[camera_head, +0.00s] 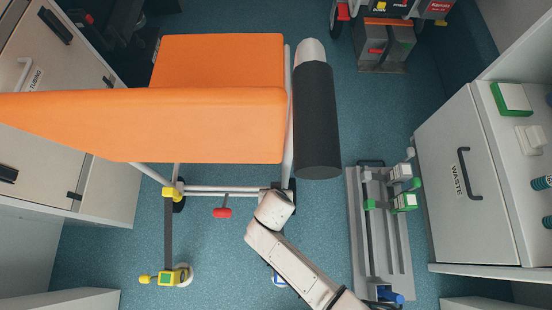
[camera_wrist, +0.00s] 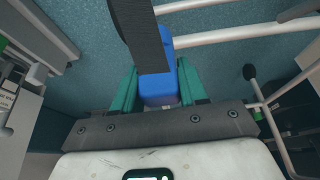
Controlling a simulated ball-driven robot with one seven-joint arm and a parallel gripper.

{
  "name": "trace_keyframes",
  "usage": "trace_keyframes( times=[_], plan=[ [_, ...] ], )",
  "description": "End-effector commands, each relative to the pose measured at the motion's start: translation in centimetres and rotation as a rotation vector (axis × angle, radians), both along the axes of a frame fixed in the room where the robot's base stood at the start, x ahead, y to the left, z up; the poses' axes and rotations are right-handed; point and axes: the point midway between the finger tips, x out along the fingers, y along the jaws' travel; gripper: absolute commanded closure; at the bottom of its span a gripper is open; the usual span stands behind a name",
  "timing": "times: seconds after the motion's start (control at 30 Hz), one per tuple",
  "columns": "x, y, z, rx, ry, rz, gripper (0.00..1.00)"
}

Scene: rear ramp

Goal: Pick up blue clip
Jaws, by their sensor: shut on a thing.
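The blue clip (camera_wrist: 158,92) sits between the two green fingers of my gripper (camera_wrist: 157,75) in the wrist view. The fingers are shut on its sides. A dark strap (camera_wrist: 143,35) runs from the top of the view down over the clip's front and hides part of it. In the head view my arm (camera_head: 290,262) reaches up to the near end of the orange stretcher (camera_head: 220,95). The clip and fingers cannot be made out there.
Pale stretcher rails (camera_wrist: 235,33) run close beside the clip. A red knob (camera_head: 222,212) and a yellow-ended strap (camera_head: 168,235) are to the left. A dark cylinder (camera_head: 317,120) lies along the right side. A grey rail track (camera_head: 358,235) and a waste cabinet (camera_head: 465,180) stand to the right.

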Motion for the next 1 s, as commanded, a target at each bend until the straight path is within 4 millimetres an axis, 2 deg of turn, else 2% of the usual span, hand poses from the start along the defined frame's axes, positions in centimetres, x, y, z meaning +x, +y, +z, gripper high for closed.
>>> trace_keyframes(
  times=[0.27,0.47,0.67,0.8,1.0],
  plan=[
    [0.0,0.0,0.8,0.000,-0.001,-0.001,0.89],
    [0.1,0.0,3.3,0.002,-0.002,-0.001,0.89],
    [-2.8,0.2,6.8,0.001,0.000,0.000,0.89],
    [-5.2,0.2,9.8,0.001,0.000,0.000,0.89],
    [-9.9,0.4,11.5,-0.001,0.002,0.000,0.89]
  ],
)
